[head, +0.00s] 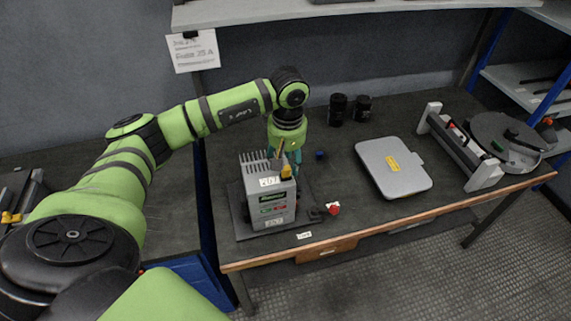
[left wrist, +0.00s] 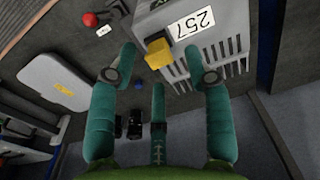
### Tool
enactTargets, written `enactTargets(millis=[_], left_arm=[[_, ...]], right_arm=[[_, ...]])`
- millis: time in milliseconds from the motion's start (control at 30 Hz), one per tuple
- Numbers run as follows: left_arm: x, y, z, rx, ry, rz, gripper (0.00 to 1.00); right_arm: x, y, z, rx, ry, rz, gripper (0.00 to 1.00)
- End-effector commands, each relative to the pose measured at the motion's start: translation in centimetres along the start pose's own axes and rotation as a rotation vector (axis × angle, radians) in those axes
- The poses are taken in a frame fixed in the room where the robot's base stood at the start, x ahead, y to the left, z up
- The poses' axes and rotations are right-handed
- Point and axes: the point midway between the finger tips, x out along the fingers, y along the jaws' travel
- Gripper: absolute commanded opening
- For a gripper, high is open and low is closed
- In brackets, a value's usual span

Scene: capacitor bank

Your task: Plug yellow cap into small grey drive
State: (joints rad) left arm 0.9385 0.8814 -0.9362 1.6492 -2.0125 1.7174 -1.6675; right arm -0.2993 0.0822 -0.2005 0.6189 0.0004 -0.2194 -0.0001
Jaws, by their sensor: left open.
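My left gripper (head: 286,155) is just behind the drive's top. In the left wrist view its teal fingers (left wrist: 160,55) are spread, with the cap between their tips. My right gripper is out of view.
A grey case (head: 393,168) with a yellow label lies right of the drive. Black cylinders (head: 338,108) stand behind, near a small blue piece (head: 319,155). A red knob (head: 333,208) is by the front edge. A frame and round disc (head: 505,135) stand far right.

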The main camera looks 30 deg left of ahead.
Motion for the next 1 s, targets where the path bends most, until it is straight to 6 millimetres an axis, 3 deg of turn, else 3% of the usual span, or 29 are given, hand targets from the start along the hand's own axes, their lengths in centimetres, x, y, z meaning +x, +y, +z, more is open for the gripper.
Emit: enactTargets(millis=[200, 433, 600, 1000], left_arm=[[-5.0, 0.1, -0.1, 0.001, 0.005, 0.004, 0.50], [-8.7, 0.1, -0.1, -0.001, 0.002, 0.004, 0.50], [-9.8, 0.0, 0.0, 0.000, 0.001, 0.002, 0.50], [-9.8, 0.0, 0.0, 0.000, 0.000, 0.001, 0.50]], right_arm=[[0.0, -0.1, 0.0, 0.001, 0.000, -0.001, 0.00], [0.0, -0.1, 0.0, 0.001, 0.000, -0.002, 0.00], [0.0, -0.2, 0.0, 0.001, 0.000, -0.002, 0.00], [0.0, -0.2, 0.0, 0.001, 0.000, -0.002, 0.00]])
